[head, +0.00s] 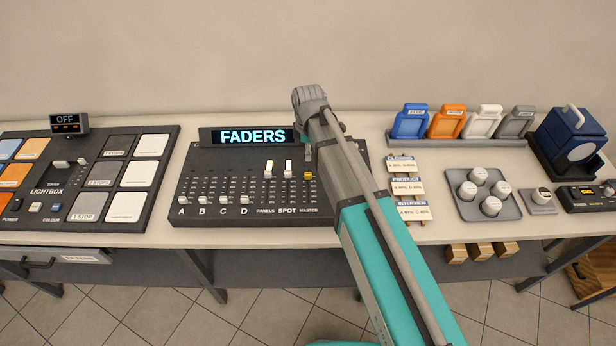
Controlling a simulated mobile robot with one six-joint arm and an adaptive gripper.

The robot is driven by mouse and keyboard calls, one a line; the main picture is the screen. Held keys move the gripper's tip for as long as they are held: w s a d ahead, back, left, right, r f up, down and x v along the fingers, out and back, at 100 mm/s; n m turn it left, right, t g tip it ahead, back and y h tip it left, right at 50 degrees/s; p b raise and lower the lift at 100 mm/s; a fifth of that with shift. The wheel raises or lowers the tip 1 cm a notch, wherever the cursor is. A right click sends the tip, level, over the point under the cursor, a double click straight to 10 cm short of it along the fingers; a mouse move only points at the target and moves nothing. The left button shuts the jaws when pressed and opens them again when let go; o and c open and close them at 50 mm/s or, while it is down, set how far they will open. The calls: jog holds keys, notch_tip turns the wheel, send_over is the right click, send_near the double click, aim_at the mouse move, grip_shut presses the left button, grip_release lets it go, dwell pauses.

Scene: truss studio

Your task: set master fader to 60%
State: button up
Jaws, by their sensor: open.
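The fader console (190,160) is a black desk with a lit "FADERS" display (253,136). The master fader (308,175) has a yellow cap, at the right of the row above the "MASTER" label, and sits in the upper part of its slot. The panels fader (267,174) and spot fader (288,173) stand at a similar height with lit strips above them. Faders A to D sit low, with white caps. My arm reaches over the console's right side. My gripper (308,152) shows only in small part, just above the master cap, mostly hidden by my arm; contact is unclear.
The lightbox panel (73,213) lies at left. Labelled cards (407,187) lie right of my arm, with a grey tray of knobs (464,207) beyond them. Coloured holders (447,123) and a blue lamp (570,140) stand at the back right.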

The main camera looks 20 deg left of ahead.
aim_at(308, 174)
jog(key=shift+f+b, duration=5.4)
jog(key=shift+f, duration=0.3)
grip_shut()
